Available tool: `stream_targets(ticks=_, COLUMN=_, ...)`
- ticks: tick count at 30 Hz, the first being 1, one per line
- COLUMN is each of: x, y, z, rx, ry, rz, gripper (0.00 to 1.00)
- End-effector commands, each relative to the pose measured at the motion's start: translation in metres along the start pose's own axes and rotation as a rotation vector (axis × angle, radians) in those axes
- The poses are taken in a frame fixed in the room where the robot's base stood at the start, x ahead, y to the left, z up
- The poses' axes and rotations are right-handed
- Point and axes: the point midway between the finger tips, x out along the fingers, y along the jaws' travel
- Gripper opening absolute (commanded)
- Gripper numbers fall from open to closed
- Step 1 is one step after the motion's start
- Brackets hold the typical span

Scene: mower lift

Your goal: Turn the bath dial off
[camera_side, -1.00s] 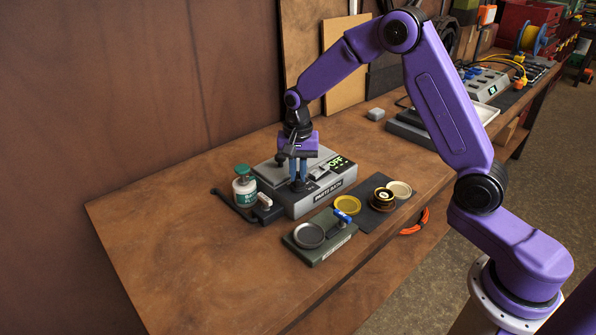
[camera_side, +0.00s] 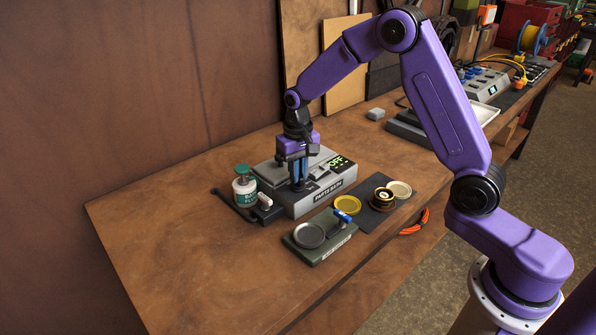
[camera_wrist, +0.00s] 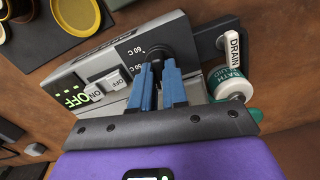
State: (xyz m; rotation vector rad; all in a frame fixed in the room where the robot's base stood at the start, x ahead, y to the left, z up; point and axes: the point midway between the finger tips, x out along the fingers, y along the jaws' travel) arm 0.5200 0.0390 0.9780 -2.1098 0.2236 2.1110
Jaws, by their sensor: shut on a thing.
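The grey parts bath (camera_side: 325,192) stands on the bench, with a green display (camera_side: 339,163) reading OFF. In the wrist view its black dial (camera_wrist: 178,42) sits beside temperature marks, one reading 60 C, and is partly hidden by the blue fingers. My gripper (camera_wrist: 158,70) points down at the bath's front left corner and is shut on the dial. In the side view my gripper (camera_side: 300,182) hides the dial.
A bath fluid bottle (camera_side: 244,187) and a DRAIN lever (camera_side: 265,201) stand close on the bath's left. In front are a green-grey stand with a round dish (camera_side: 309,235), a yellow dish (camera_side: 347,204) and a dark mat (camera_side: 372,219). The bench's left part is clear.

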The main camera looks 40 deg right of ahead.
Motion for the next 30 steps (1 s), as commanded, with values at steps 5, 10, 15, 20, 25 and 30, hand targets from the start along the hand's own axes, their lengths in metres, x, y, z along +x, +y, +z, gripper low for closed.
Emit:
stream_targets(ticks=5, x=-0.0012, y=0.0003, z=-0.0007, rx=-0.109, ry=0.002, rz=-0.001, gripper=0.00)
stream_targets(ticks=10, x=-0.0013, y=0.0003, z=-0.0008, rx=-0.178, ry=0.003, rz=-0.001, gripper=0.00)
stream_targets(ticks=15, x=-0.0014, y=0.0002, z=-0.0008, rx=-0.216, ry=0.003, rz=-0.001, gripper=0.00)
stream_targets(ticks=20, x=-0.0014, y=0.0001, z=-0.0008, rx=-0.227, ry=0.003, rz=0.000, gripper=0.00)
stream_targets(ticks=25, x=-0.0015, y=0.0000, z=-0.0009, rx=-0.229, ry=0.003, rz=0.000, gripper=0.00)
stream_targets(ticks=30, x=-0.0016, y=0.0000, z=-0.0010, rx=-0.229, ry=0.004, rz=0.000, gripper=0.27)
